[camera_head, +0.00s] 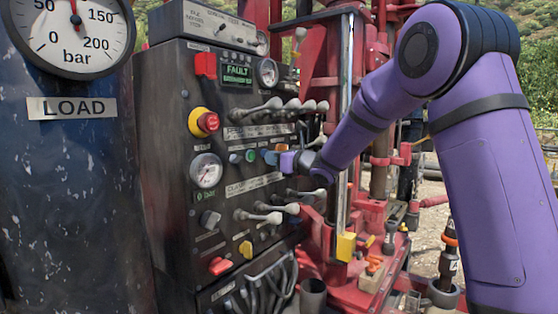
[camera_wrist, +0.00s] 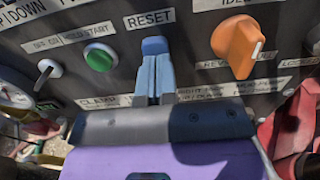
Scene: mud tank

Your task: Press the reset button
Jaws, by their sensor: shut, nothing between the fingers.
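The blue reset button (camera_wrist: 154,45) sits under the RESET label (camera_wrist: 150,19) in the wrist view. It also shows in the head view (camera_head: 270,157), right of the green button. My gripper (camera_wrist: 155,62) is shut and empty, with its fingertips right at the lower part of the blue button. They seem to meet it, but I cannot tell whether they touch or press it. In the head view my gripper (camera_head: 279,159) reaches the panel from the right and partly hides this area.
The green start button (camera_wrist: 100,57) is left of the reset button and an orange knob (camera_wrist: 238,46) is right of it. The dark control panel (camera_head: 165,150) has a red emergency button (camera_head: 207,122), several levers and a display (camera_head: 237,74) reading FAULT.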

